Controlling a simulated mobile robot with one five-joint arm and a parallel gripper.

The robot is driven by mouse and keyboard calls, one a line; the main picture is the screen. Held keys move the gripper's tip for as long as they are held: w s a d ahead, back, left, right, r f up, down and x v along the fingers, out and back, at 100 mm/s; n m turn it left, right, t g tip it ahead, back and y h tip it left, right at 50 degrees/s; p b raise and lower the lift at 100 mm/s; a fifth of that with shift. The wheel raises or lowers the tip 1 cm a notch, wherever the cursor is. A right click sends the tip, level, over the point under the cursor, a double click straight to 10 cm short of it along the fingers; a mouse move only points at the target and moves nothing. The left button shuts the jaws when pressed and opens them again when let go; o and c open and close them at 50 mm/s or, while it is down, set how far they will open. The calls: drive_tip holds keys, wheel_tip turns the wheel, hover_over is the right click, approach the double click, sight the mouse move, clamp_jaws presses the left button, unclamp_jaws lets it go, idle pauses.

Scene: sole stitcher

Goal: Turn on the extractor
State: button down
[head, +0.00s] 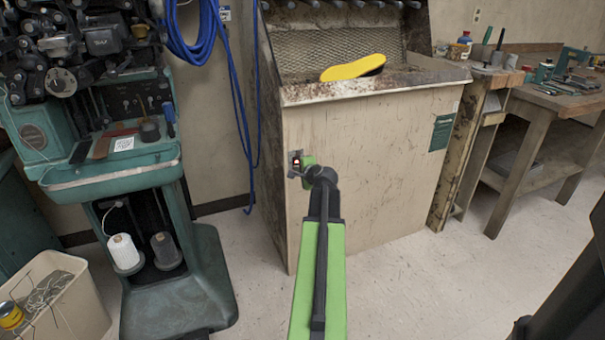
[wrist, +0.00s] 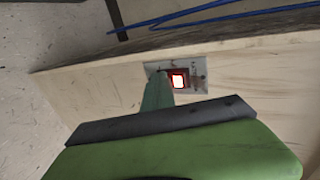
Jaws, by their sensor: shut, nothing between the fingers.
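The extractor (head: 365,160) is a pale wooden cabinet with a mesh back in its upper bay. Its switch (head: 296,162) sits on a small metal plate near the cabinet's left front edge, and the red rocker glows. In the wrist view the lit switch (wrist: 179,81) shows on its plate on the wood panel. My gripper (head: 307,162) is at the switch, just right of it in the head view. In the wrist view the fingers (wrist: 158,85) are shut and empty, their tip at the rocker's left side. I cannot tell whether the tip touches the rocker.
A yellow insole (head: 353,68) lies on the extractor's ledge. A green stitching machine (head: 115,160) stands left, with a bin (head: 60,295) at its foot. Blue hoses (head: 240,110) hang beside the cabinet. A workbench (head: 555,105) stands right. The floor in front is clear.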

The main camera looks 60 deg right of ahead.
drive_tip(key=shift+s+d+r+p, duration=0.1)
drive_tip(key=shift+s+r+p, duration=0.1)
drive_tip(key=shift+r+p, duration=0.25)
drive_tip(key=shift+s+d+r+p, duration=0.1)
drive_tip(key=shift+s+r+p, duration=0.05)
drive_tip(key=shift+r+p, duration=0.25)
drive_tip(key=shift+f, duration=0.1)
